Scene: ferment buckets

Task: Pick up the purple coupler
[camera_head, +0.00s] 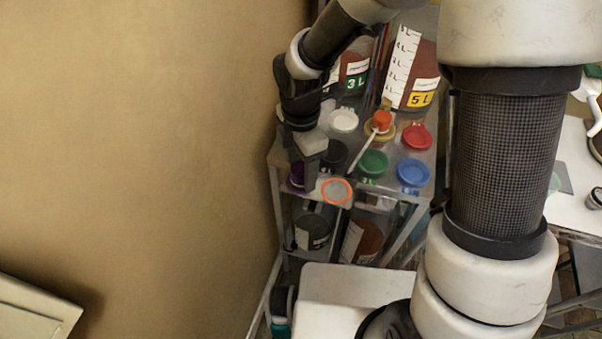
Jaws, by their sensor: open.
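The purple coupler (296,175) stands at the left front corner of the metal rack's top shelf. Only part of its dark purple side shows, as my gripper hides the rest. My gripper (304,183) points down over that corner, with its fingers at or around the coupler. I cannot tell whether they touch it. The gripper is open.
An orange-ringed coupler (336,191) is close on the right. Buckets marked 3 L (355,75) and 5 L (415,85) stand behind. A wall (150,130) is left.

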